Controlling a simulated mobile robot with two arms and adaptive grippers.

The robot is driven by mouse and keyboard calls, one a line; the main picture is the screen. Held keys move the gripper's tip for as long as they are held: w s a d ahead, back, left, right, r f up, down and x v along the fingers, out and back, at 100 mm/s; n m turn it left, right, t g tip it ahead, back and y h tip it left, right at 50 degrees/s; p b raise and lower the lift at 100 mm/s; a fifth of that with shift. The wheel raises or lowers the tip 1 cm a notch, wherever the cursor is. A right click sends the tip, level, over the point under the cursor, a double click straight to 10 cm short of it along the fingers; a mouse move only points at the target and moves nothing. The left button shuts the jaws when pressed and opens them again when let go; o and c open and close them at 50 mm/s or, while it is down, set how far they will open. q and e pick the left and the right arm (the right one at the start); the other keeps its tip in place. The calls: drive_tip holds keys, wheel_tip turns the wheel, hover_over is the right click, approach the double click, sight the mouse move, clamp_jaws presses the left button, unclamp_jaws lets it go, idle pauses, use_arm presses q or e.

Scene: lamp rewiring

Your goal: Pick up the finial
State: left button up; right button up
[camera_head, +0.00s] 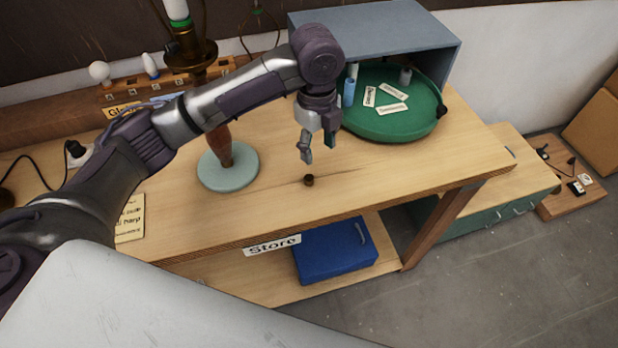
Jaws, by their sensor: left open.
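A small dark brown piece, which looks like the finial (308,180), sits on the wooden workbench (400,172) near its front edge. My left gripper (318,153) hangs above the bench with its fingers pointing down. It is open and empty, a little above and behind the small piece, and does not touch it. My left arm crosses the bench from the left. My right gripper is not in view.
A lamp on a round pale green base (228,170) stands left of the gripper. A green round tray (405,128) with labels and small parts lies behind right, before a blue-grey box (432,45). A blue case (338,252) rests on the lower shelf. The bench's front right is clear.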

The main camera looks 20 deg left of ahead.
use_arm(q)
drive_tip(key=a+r, duration=0.1)
drive_tip(key=r, duration=0.1)
drive_tip(key=p, duration=0.2)
hover_over(310, 178)
drive_tip(key=f, duration=0.8)
drive_tip(key=shift+w+d+f, duration=0.15)
drive_tip(key=shift+d+f, duration=0.1)
drive_tip(key=shift+f, duration=0.1)
drive_tip(key=f, duration=0.1)
drive_tip(key=f+p, duration=0.1)
drive_tip(key=f, duration=0.2)
drive_tip(key=shift+s+a+f, duration=0.1)
drive_tip(key=shift+s+a, duration=0.1)
drive_tip(key=shift+a, duration=0.05)
drive_tip(key=shift+f, duration=0.55)
drive_tip(key=c, duration=1)
